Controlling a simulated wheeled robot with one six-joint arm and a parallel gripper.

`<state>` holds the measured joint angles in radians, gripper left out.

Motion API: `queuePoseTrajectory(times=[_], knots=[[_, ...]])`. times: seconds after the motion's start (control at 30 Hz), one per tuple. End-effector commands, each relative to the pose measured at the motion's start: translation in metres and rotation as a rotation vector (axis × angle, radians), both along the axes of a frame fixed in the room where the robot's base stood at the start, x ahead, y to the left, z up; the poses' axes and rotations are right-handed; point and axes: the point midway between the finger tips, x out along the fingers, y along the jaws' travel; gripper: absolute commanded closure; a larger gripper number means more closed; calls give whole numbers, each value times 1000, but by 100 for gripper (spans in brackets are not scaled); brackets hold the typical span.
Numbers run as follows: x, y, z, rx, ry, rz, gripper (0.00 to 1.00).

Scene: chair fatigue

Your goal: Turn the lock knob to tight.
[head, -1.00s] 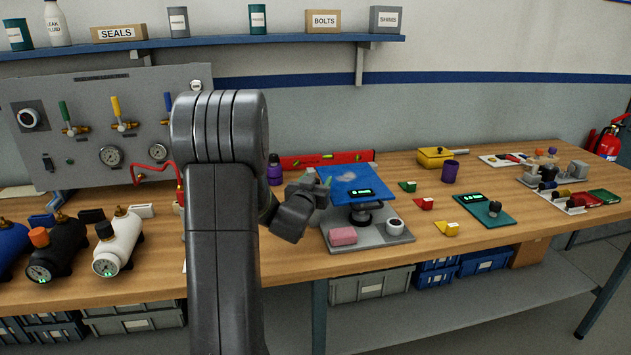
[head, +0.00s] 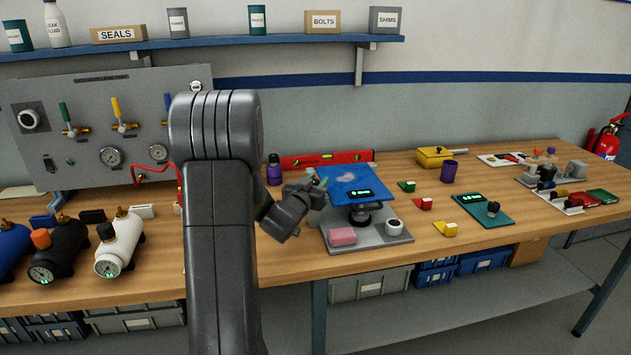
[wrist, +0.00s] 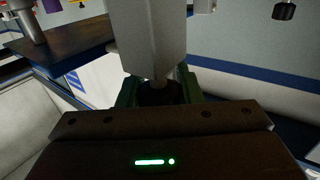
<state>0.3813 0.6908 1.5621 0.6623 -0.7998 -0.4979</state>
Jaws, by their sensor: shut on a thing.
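A blue tilted plate (head: 346,183) with a small green-lit display stands on a grey base (head: 375,236) near the middle of the bench. My gripper (head: 318,184) is at the left side of this plate, and its fingertips are partly hidden in the head view. In the wrist view my gripper (wrist: 157,88) has its green fingers closed on a dark knob (wrist: 158,93). The knob sits at the end of a light grey block (wrist: 150,40). Any tight or loose mark on the knob cannot be made out.
A pink block (head: 342,236) and a white round dial (head: 394,226) sit on the grey base. A red level (head: 325,159) lies behind. A purple bottle (head: 274,170) stands close behind my arm. Small coloured blocks, including a yellow one (head: 446,228), lie to the right.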

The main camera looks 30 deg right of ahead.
Motion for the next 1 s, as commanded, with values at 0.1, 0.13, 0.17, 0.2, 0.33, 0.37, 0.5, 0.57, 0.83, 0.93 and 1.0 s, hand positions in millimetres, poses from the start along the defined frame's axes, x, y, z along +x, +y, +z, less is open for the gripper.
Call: queuePoseTrajectory(times=[0.1,0.13,0.17,0.2,0.33,0.37,0.5,0.57,0.83,0.93,1.0], knots=[[0,0,0,-1,-1,-3,91],[0,0,0,-1,-1,-3,91],[0,0,0,-1,-1,-3,91],[0,0,0,-1,-1,-3,91],[0,0,0,-1,-1,-2,54],[0,0,0,-1,-1,-2,48],[0,0,0,-1,-1,-2,46],[0,0,0,-1,-1,-2,46],[-10,12,0,0,-1,0,46],[-23,27,-1,0,-1,1,46],[-34,39,-1,-1,-1,2,46]])
